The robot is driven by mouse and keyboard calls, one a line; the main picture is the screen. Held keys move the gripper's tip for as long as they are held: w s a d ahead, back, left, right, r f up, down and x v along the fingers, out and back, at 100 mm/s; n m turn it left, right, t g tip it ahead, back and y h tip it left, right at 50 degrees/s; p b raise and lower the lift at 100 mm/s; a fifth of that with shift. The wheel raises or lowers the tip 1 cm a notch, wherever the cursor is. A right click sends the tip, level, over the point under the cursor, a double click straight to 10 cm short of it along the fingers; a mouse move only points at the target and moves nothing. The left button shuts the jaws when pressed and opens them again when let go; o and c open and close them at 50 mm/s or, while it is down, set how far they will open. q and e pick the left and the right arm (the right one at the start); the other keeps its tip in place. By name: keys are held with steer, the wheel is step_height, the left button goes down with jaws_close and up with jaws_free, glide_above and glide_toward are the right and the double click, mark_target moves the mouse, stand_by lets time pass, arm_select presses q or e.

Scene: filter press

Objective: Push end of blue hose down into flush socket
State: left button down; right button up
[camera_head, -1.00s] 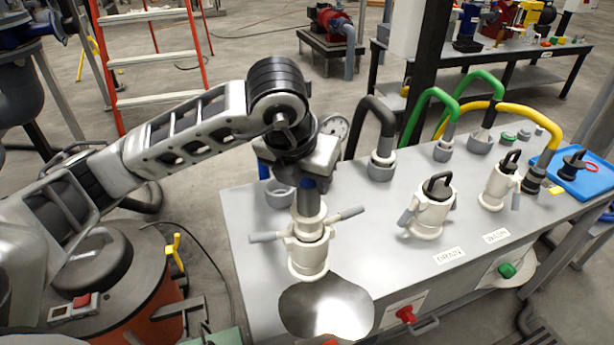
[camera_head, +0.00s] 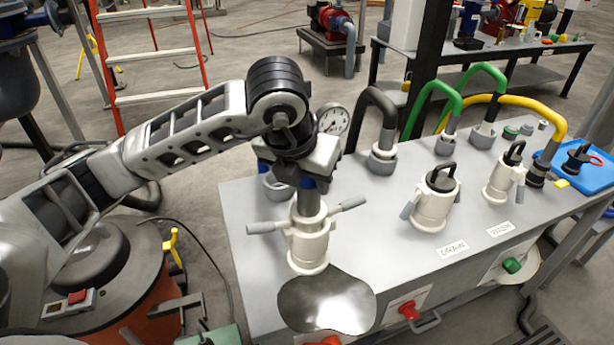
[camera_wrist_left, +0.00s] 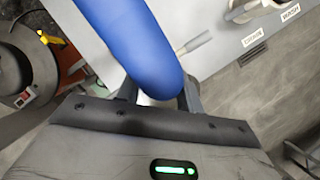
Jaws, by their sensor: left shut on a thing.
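My left gripper (camera_head: 308,172) is shut on the blue hose (camera_wrist_left: 130,40), whose large blue bend fills the top of the left wrist view. In the head view only a short blue piece shows below the fingers, above a grey end fitting (camera_head: 308,201). The fitting stands upright in the mouth of a white socket (camera_head: 308,245) with two grey levers spread out to the sides. I take this to be the flush socket; no label for it shows. How deep the fitting sits is hidden. My right gripper is not in view.
The drain socket (camera_head: 436,205) and wash socket (camera_head: 503,178), both with black-handled plugs, stand to the right. Black, green and yellow hoses rise behind them. A pressure gauge (camera_head: 334,119) is behind my gripper. A shiny metal surface (camera_head: 326,302) lies at the bench front.

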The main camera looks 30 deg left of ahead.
arm_select(q)
steer(key=shift+f+b, duration=0.3)
steer(key=shift+f, duration=0.05)
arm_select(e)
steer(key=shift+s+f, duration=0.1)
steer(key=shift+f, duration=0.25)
arm_select(q)
steer(key=shift+f+b, duration=0.35)
steer(key=shift+b, duration=0.05)
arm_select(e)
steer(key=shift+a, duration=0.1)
arm_select(q)
steer(key=c, duration=0.8)
jaws_free()
steer(key=shift+c, duration=0.2)
steer(key=p+v, duration=0.3)
steer(key=v, duration=1.3)
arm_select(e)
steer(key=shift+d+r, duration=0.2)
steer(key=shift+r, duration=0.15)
